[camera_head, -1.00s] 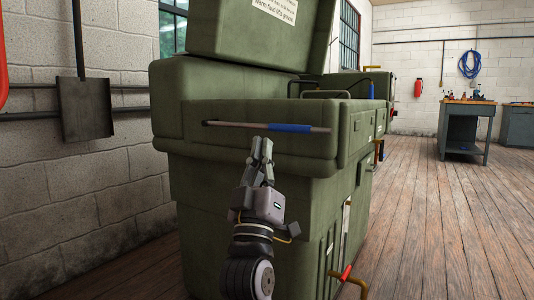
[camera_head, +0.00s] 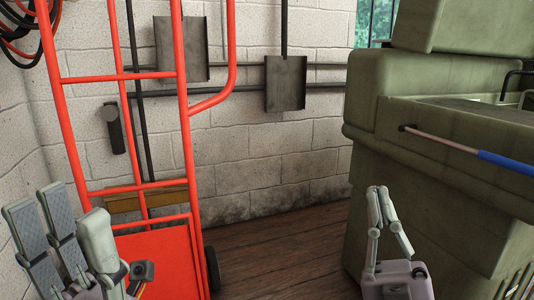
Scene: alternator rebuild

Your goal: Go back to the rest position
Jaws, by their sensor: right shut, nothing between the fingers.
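My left gripper (camera_head: 70,238) is at the lower left, in front of the red hand truck. Its grey fingers point up and stand apart, with nothing seen between them. My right gripper (camera_head: 381,190) is low in front of the green machine (camera_head: 440,190), right of centre. Its fingers point up and it is shut and empty. The rest of both arms is out of the picture or hidden.
The red hand truck (camera_head: 186,130) stands at the left against the white block wall (camera_head: 245,170). A rod with a blue grip (camera_head: 460,147) runs along the machine's edge. Wooden floor (camera_head: 280,250) is clear between truck and machine.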

